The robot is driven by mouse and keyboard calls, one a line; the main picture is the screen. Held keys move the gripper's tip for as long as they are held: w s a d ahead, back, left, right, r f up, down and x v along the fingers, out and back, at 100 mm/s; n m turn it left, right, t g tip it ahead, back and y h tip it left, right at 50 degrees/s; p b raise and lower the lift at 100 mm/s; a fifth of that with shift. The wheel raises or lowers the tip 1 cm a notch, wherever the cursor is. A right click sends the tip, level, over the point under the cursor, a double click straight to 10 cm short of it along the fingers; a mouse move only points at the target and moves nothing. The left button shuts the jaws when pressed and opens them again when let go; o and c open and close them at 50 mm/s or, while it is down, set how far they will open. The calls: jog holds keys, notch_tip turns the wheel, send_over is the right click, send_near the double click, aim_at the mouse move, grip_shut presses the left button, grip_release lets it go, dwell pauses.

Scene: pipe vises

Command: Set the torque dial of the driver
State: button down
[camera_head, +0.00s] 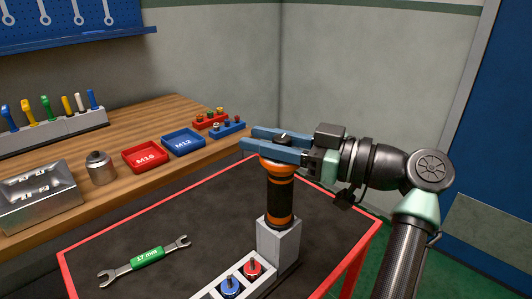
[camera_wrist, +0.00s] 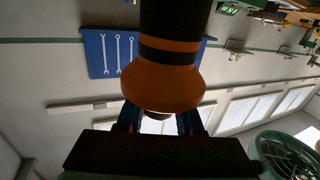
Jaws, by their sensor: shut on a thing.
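The driver (camera_head: 280,204) stands upright, black with orange bands, its lower end in a grey holder block (camera_head: 279,240). An orange flared collar (camera_head: 272,164) is near its top, also large in the wrist view (camera_wrist: 163,88). My gripper (camera_head: 248,138) reaches in level from the right, its two long blue fingers on either side of the driver's top, just above the collar. It is shut on the torque dial there, a small dark knob (camera_head: 283,136) showing between the fingers. The fingers hide most of the dial, and I cannot read any setting. The fingers also show in the wrist view (camera_wrist: 158,120).
The holder strip has blue (camera_head: 230,287) and red (camera_head: 252,269) round pieces in front. A green-labelled wrench (camera_head: 147,256) lies on the red-edged black table. The wooden bench behind holds red (camera_head: 147,157) and blue (camera_head: 183,142) trays and a metal cup (camera_head: 100,167).

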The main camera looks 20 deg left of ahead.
jog(key=shift+s+n+g+b, duration=0.15)
jog(key=shift+n+g+b, duration=0.2)
jog(key=shift+n+g, duration=0.55)
jog(key=shift+g, duration=0.4)
jog(key=c, duration=0.6)
grip_release()
jog(key=shift+o, duration=0.2)
jog(key=w+d, duration=0.1)
jog(key=d, duration=1.1)
jog(key=shift+w+d, duration=0.3)
jog(key=shift+d, duration=0.1)
